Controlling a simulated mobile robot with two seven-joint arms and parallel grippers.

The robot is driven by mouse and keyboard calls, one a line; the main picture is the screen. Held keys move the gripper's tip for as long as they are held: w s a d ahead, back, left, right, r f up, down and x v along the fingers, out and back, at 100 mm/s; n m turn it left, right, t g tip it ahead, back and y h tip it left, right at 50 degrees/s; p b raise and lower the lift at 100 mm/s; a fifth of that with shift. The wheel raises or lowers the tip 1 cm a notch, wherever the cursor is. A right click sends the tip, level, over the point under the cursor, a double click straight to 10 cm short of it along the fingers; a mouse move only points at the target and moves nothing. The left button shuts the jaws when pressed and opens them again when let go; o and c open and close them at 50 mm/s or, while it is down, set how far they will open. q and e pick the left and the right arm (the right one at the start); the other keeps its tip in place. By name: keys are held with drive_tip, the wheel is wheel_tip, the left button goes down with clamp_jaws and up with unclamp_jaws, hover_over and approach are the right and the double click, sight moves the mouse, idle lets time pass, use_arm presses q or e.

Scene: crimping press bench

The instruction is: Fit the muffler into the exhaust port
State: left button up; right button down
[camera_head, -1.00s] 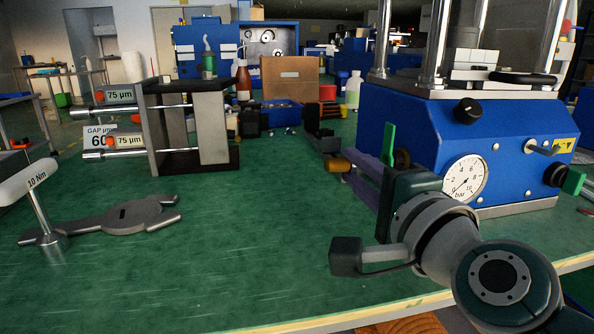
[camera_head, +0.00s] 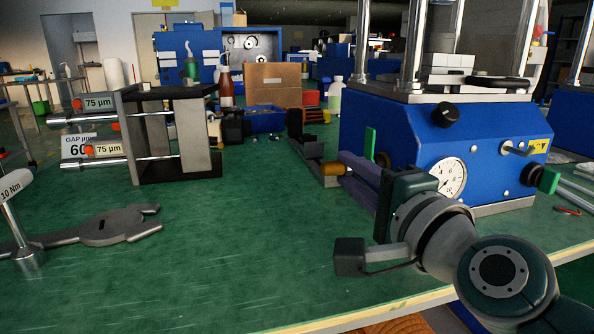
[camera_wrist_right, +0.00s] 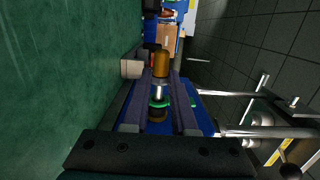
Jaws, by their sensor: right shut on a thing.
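The muffler, a small bronze-brown cylinder (camera_head: 333,168), is held between the fingertips of my right gripper (camera_head: 345,166). It points away from the gripper, to the left in the head view. In the right wrist view the muffler (camera_wrist_right: 161,62) stands out ahead of the two purple-grey fingers, with a silver part behind it. My right gripper is shut on it, above the bench, in front of the blue press (camera_head: 420,135). I cannot make out the exhaust port; the press's left side is partly hidden by my gripper. My left gripper is not in view.
A dark block-like fixture (camera_head: 305,140) stands just beyond the muffler. A green lever (camera_head: 370,143) rises behind my fingers. A gap-gauge stand (camera_head: 165,135) and a grey wrench-like tool (camera_head: 110,226) are on the left. The green bench (camera_head: 230,250) is clear in the middle.

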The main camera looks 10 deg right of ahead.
drive_tip(key=shift+d, duration=0.1)
idle(0.3)
drive_tip(key=shift+d, duration=0.4)
idle(0.5)
drive_tip(key=shift+d, duration=0.5)
idle(0.5)
drive_tip(key=shift+d, duration=0.1)
idle(0.7)
